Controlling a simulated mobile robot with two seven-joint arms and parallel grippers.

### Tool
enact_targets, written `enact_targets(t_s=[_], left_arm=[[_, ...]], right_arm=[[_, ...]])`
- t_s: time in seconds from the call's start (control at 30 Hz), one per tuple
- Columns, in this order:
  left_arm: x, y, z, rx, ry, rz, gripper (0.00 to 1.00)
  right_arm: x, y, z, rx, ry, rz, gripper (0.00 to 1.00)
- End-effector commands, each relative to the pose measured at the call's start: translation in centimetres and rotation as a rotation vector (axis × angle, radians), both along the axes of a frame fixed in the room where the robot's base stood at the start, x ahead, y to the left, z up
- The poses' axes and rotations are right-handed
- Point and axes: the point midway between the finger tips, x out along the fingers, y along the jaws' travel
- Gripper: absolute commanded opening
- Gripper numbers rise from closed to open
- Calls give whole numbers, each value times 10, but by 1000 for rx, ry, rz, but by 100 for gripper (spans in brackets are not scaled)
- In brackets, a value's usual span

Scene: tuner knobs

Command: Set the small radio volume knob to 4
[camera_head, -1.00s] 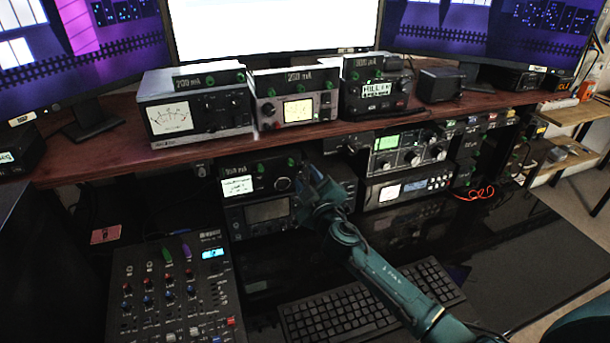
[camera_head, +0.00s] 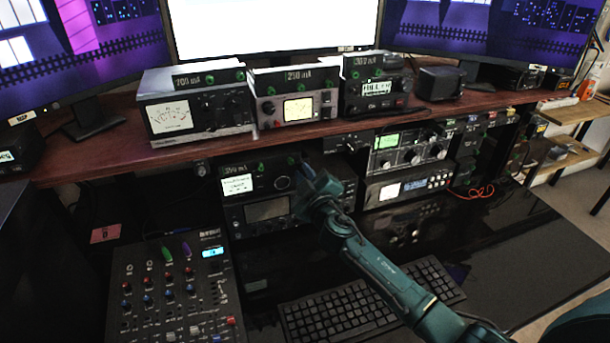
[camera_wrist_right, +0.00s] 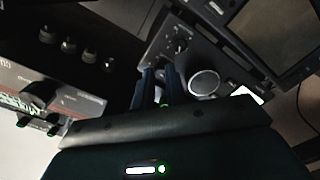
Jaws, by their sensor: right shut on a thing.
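The radio (camera_head: 236,223) stands on the lower level under the wooden shelf, with a dark screen (camera_head: 268,209) on its front. In the right wrist view its panel shows rotated, with the screen (camera_wrist_right: 275,28), a large round dial (camera_wrist_right: 203,82) and a small knob (camera_wrist_right: 181,45). My right gripper (camera_head: 306,182) is at the right end of the radio's front. In the right wrist view its fingers (camera_wrist_right: 162,88) are shut on a small knob beside the large dial. The fingers hide that knob, and its setting cannot be read. My left gripper is not in view.
A small unit with a lit display (camera_head: 237,184) sits on top of the radio. Another radio (camera_head: 410,150) stands to the right. A mixer (camera_head: 175,285) and a keyboard (camera_head: 370,305) lie in front. The wooden shelf (camera_head: 300,130) overhangs above.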

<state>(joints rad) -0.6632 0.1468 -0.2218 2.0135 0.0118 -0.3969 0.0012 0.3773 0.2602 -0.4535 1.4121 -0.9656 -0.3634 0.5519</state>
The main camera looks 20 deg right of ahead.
Motion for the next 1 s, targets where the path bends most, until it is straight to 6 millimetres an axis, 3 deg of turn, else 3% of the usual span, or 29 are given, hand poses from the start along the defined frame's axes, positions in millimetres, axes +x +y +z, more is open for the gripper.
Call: enact_targets(t_s=[0.47, 1.0], left_arm=[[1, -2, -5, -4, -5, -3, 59], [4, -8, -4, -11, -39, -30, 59]], right_arm=[[0, 0, -2, 93, 4, -1, 0], [0, 0, 0, 557, 19, 0, 0]])
